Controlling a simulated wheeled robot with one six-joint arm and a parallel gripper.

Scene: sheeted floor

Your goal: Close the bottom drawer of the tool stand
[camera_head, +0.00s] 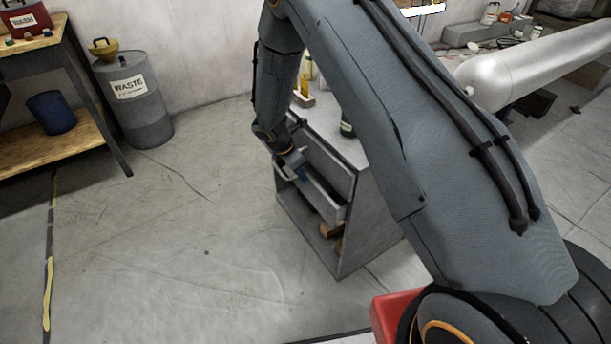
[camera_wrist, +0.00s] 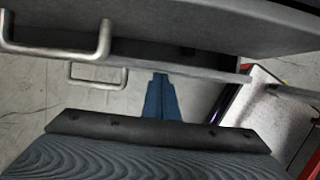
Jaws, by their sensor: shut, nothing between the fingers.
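The grey tool stand (camera_head: 372,225) stands mid-floor in the head view, partly behind my arm. Its upper drawer front (camera_head: 328,168) shows, and below it the bottom drawer (camera_head: 325,201) juts out a little from the body. My gripper (camera_head: 302,174) is at the drawer fronts, near the bottom drawer's far end. In the wrist view my blue fingers (camera_wrist: 160,97) are together and empty, below the edge of a drawer panel. Two metal handles show to their left, a nearer one (camera_wrist: 102,40) and a farther one (camera_wrist: 97,86). Whether the fingers touch the drawer cannot be told.
An open shelf under the drawers holds brown items (camera_head: 328,231). A workbench (camera_head: 75,160) and a waste drum (camera_head: 140,105) are at the left. A large metal cylinder (camera_head: 540,68) lies at the right. The floor left of the stand is clear.

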